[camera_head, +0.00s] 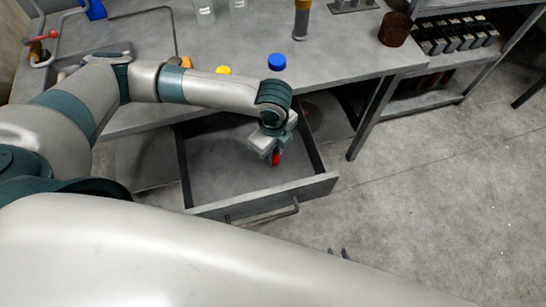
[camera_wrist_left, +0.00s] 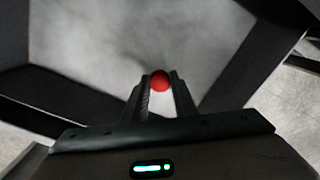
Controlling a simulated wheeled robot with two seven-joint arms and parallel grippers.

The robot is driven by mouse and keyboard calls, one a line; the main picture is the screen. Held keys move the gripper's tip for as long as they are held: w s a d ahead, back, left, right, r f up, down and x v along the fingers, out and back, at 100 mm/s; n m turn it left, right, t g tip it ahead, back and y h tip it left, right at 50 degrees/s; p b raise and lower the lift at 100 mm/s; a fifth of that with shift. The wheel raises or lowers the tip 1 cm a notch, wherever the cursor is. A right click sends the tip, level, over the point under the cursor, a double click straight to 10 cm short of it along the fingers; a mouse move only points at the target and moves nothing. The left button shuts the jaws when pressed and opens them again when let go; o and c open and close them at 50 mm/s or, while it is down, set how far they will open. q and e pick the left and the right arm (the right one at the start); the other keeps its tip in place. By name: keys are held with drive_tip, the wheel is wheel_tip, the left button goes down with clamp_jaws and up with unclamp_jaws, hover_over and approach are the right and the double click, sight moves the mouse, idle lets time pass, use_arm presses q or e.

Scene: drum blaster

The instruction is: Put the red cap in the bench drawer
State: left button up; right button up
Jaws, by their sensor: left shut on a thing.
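My left gripper (camera_head: 274,158) is inside the open bench drawer (camera_head: 225,165), above its bottom and toward its right front side. It is shut on the red cap (camera_head: 276,159), which sits between the fingertips in the left wrist view (camera_wrist_left: 160,81). The drawer bottom shows grey and bare behind the cap. I cannot tell whether the cap touches the drawer bottom. Two dark tips of my right gripper (camera_head: 339,253) show apart over the floor; the rest of it is hidden behind my pale arm link.
A blue cap (camera_head: 277,62) and a yellow cap (camera_head: 223,70) lie on the bench top (camera_head: 340,55) above the drawer. A brown cylinder (camera_head: 395,29) stands at its right end. The drawer handle (camera_head: 290,209) sticks out in front. The floor at right is clear.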

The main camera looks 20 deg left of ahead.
use_arm(q)
wheel_tip(320, 180, down, 3)
drive_tip(key=shift+f, duration=0.25)
use_arm(e)
drive_tip(key=shift+w+a+r, duration=0.1)
drive_tip(key=shift+w+a, duration=0.1)
drive_tip(key=shift+w, duration=0.05)
use_arm(q)
drive_tip(key=o, duration=1)
drive_tip(key=shift+f, duration=0.1)
use_arm(e)
drive_tip(key=shift+s, duration=0.2)
